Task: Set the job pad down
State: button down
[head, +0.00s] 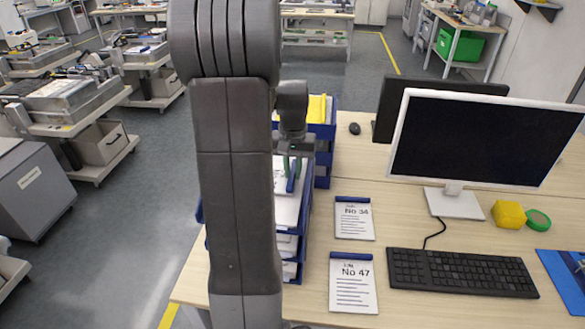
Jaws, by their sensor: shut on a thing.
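My gripper (293,164) is at the blue letter tray stack, partly hidden behind my own arm. It points down and is shut on the blue bound edge of a white job pad (280,172). The held pad is mostly hidden by my arm, so I cannot read its number or tell whether it touches the papers below. Two other job pads lie flat on the desk right of the trays: one marked No 34 (354,220) and, nearer, one marked No 47 (353,285). Both have blue top bindings.
The blue tray stack (303,240) holds papers on several levels. A second blue tray stack (323,150) with yellow content stands behind. A monitor (480,140), keyboard (460,272), yellow block (508,214) and green roll (538,220) occupy the right. Bare desk (400,225) shows between pads and monitor.

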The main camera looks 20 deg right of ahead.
jog(key=shift+f, duration=0.1)
jog(key=c, duration=1.4)
grip_release()
jog(key=shift+o, duration=0.2)
notch_tip(320, 180, up, 12)
jog(key=shift+r, duration=0.2)
